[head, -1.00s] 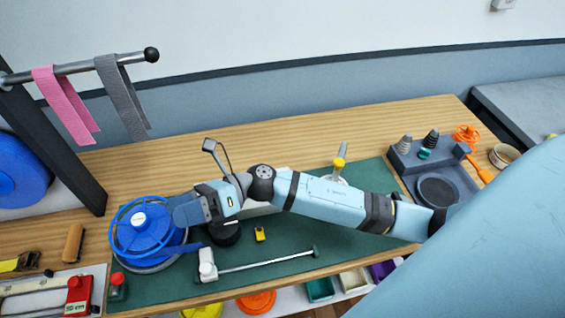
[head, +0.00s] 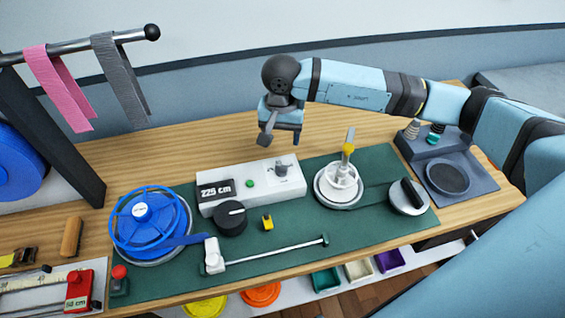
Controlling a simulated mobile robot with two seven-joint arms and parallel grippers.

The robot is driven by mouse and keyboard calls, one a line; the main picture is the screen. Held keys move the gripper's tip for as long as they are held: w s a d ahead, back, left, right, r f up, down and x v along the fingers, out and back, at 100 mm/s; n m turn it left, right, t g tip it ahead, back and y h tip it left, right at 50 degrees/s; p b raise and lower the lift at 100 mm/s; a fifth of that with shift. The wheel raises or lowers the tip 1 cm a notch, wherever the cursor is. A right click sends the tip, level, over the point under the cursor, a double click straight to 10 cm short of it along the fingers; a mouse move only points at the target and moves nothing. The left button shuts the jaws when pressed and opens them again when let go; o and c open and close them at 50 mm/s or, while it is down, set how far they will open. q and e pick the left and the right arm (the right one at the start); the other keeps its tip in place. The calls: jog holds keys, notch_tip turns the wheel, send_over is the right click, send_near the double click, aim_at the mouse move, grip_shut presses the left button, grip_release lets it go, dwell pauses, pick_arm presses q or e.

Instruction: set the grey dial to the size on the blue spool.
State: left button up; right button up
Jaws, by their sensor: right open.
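The blue spool (head: 168,232) sits on a round base at the left of the green mat. A white label (head: 141,210) shows on its hub, too small to read. The dark grey dial (head: 231,219), with a white pointer mark, stands on the mat in front of a white box (head: 257,193). My right gripper (head: 281,138) is open and empty, pointing down above the wood behind the box, apart from dial and spool. My left gripper is not in view.
A white spool holder (head: 338,184) with a yellow-topped post stands right of the box. A white slider with a metal rod (head: 275,256) lies in front. A red-topped button (head: 119,280) is at the front left. A grey stand (head: 447,172) is at the right.

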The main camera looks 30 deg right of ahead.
aim_at(282, 166)
notch_tip(282, 166, down, 11)
jog(key=shift+f+p, duration=0.1)
jog(key=shift+p, duration=0.7)
jog(key=c, duration=0.9)
